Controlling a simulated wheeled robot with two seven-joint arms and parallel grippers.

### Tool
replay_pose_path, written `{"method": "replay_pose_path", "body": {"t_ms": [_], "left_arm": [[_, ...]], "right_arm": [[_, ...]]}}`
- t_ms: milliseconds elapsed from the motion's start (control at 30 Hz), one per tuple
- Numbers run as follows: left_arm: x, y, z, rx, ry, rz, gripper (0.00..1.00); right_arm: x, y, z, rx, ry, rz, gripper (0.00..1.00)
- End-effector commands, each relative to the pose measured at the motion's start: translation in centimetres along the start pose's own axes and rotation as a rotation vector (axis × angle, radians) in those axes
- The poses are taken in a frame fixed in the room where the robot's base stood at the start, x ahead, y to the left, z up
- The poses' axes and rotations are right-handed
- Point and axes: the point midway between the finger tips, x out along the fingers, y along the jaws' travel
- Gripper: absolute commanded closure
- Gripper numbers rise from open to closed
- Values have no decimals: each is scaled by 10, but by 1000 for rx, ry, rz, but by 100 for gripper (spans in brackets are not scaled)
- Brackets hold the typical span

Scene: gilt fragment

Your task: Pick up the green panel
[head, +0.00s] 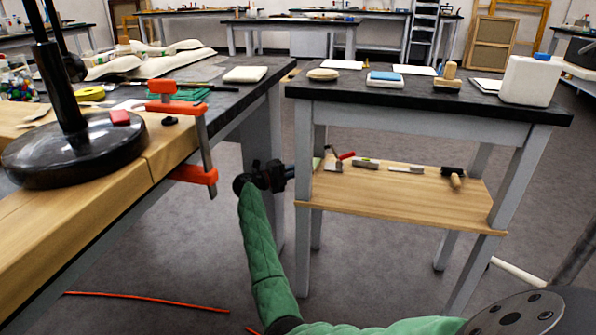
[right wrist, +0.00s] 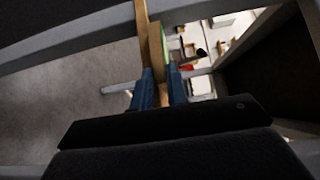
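My right gripper (head: 284,173) is at the end of my green-sleeved arm, just left of the small table's wooden shelf and well away from that green piece. A small green patch (right wrist: 181,28) shows beside that edge. My left gripper is not in view.
An orange clamp (head: 182,130) grips the left workbench edge near a heavy black round base (head: 75,150). The wooden shelf (head: 400,198) holds several hand tools. The small dark tabletop (head: 430,98) bears blocks and a white container (head: 530,81). Grey floor is open between the tables.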

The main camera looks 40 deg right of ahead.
Motion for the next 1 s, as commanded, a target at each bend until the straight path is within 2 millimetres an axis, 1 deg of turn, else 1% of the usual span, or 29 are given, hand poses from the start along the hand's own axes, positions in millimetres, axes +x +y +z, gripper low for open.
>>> {"method": "replay_pose_path", "body": {"t_ms": [33, 67, 100, 233, 433, 500, 767, 867, 1000], "left_arm": [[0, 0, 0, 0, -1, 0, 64], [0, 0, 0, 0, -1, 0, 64], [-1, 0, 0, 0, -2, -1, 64], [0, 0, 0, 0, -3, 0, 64], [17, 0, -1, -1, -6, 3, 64], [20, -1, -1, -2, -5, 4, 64], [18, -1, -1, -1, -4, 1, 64], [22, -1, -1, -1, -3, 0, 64], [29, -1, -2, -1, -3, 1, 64]], "right_arm": [[0, 1, 0, -1, 0, 1, 96], [0, 1, 0, -1, 0, 1, 99], [0, 1, 0, -1, 0, 1, 100], [0, 0, 0, -1, 0, 1, 100], [0, -22, 0, 0, 0, 2, 100], [0, -26, 0, 0, 0, 2, 100], [0, -24, 0, -1, 0, 1, 100], [-6, -27, 0, -1, -1, 1, 100], [-21, -34, 0, -1, -2, 3, 100]]}}
